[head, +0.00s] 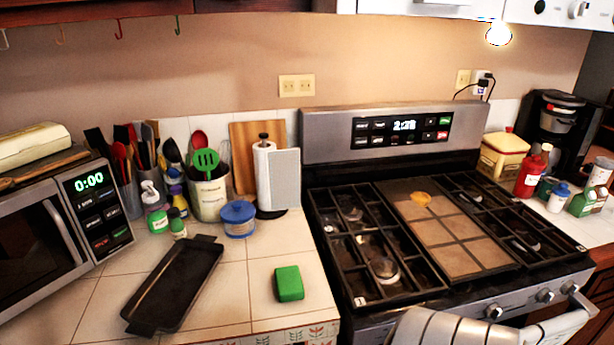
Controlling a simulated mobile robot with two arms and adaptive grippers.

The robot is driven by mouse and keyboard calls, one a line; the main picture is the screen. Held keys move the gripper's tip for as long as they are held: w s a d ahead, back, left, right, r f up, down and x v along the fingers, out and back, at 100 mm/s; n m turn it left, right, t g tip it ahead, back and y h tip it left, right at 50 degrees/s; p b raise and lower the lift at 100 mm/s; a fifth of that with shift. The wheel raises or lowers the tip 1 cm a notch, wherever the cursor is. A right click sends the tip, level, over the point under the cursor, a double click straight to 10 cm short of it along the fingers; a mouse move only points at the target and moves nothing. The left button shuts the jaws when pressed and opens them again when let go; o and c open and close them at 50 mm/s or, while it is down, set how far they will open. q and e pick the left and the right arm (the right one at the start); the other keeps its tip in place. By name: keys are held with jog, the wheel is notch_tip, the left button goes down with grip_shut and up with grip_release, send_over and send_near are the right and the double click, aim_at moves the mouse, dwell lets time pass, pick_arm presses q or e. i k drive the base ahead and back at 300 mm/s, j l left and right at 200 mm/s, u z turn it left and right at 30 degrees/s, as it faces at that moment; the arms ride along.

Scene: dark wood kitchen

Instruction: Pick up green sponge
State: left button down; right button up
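The green sponge (289,283) is a small bright green block. It lies flat on the tiled counter (235,300), near the front edge and left of the stove. Nothing covers it, and there is bare tile around it.
A black tray (178,284) lies left of the sponge, and a microwave (60,235) stands farther left. A blue-lidded jar (238,219) and a paper towel holder (265,180) stand behind. The gas stove (440,235) is to the right.

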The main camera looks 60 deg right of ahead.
aim_at(289, 280)
jog(key=z, duration=1.6)
